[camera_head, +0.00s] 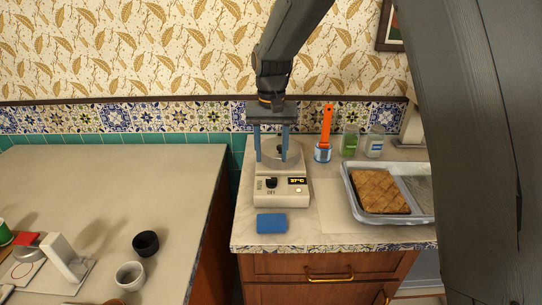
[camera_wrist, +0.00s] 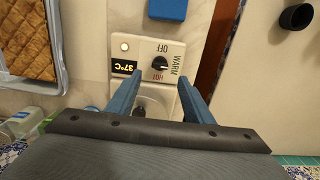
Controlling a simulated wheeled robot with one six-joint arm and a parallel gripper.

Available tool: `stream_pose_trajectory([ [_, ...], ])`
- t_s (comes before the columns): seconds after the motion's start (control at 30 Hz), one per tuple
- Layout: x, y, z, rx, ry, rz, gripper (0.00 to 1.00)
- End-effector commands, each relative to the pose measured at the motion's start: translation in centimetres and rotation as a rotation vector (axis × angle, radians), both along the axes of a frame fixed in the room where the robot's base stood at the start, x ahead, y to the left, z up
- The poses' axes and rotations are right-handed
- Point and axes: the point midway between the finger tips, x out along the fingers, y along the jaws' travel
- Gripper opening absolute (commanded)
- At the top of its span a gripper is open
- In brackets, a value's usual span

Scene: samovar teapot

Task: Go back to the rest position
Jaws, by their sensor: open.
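My gripper (camera_head: 271,156) is open and empty, its two blue fingers pointing down above the beige heating device (camera_head: 283,196) on the right counter. The device also shows in the wrist view (camera_wrist: 190,28), with my fingers (camera_wrist: 158,84) spread on either side of its middle. Its front has a black knob (camera_wrist: 160,63) with OFF, WARM and HOT marks and a display (camera_wrist: 125,66) reading 37°C. A rounded pale part with a small dark knob sits on the device, partly hidden by my fingers. I cannot tell whether the fingers touch it.
A blue block (camera_head: 271,222) lies in front of the device. An orange-handled tool (camera_head: 326,126) in a cup, jars (camera_head: 349,141) and a tray (camera_head: 350,190) with a brown cake (camera_head: 379,190) stand right. Dark (camera_head: 146,243) and pale (camera_head: 130,274) cups stand on the left counter, across a gap.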

Motion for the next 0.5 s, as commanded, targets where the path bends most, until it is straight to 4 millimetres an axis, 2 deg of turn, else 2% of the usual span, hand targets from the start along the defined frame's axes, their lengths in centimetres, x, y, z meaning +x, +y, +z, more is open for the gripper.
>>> stream_pose_trajectory([
  [0.17,-0.3,-0.4,0.0,0.0,-0.001,-0.001,0.47],
  [0.27,-1.5,-2.2,-0.1,0.003,-0.009,-0.001,0.47],
  [0.37,-4.3,-5.4,-0.3,0.006,-0.024,0.001,0.47],
  [0.5,-10.0,-10.5,-1.1,0.008,-0.055,0.009,0.47],
])
